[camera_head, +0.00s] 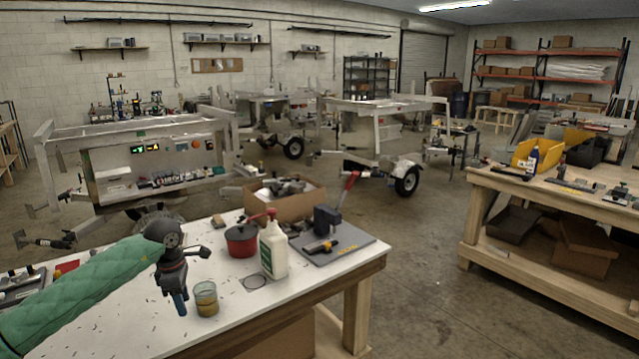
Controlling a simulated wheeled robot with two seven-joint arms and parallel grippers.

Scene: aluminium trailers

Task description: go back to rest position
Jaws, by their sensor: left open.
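My left arm comes in from the left in a green quilted sleeve. My left gripper (179,296) points down over the white-topped workbench (222,327), with a blue tip at its lower end. It is open and I see nothing held in it. A glass jar with amber liquid (206,299) stands just to the right of the gripper. I cannot tell whether the two touch. My right gripper is not in view.
On the bench stand a red pot (241,241), a white bottle with a red top (273,249) and a grey board (345,246) carrying a dark press with a red handle. A cardboard box (288,204) is behind them. Another wooden bench (480,185) stands right, across open floor.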

